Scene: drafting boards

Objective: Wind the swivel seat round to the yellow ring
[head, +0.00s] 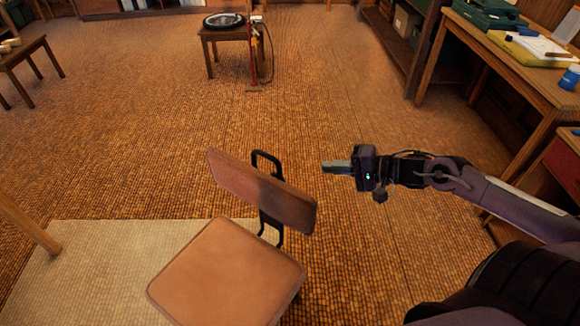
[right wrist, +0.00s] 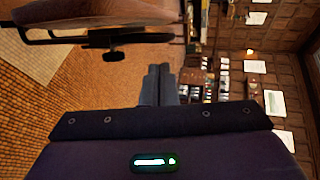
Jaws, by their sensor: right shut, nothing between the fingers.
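The swivel seat is a brown chair with a square seat pad (head: 228,275) and a tilted backrest (head: 262,189) on a black bent bracket (head: 268,160). The backrest stands on the far right side of the pad. My right gripper (head: 325,167) is shut and empty, to the right of the backrest and apart from it. In the right wrist view its closed fingers (right wrist: 158,84) point ahead, with the chair (right wrist: 95,15) at the upper left. I see no yellow ring in either view. The chair's base is hidden under the pad. My left gripper is not in view.
A pale mat (head: 85,265) lies on the floor left of the chair. A wooden workbench (head: 500,55) with boxes and papers stands at the right. A small table (head: 228,34) with a round item stands at the back. The floor between is clear.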

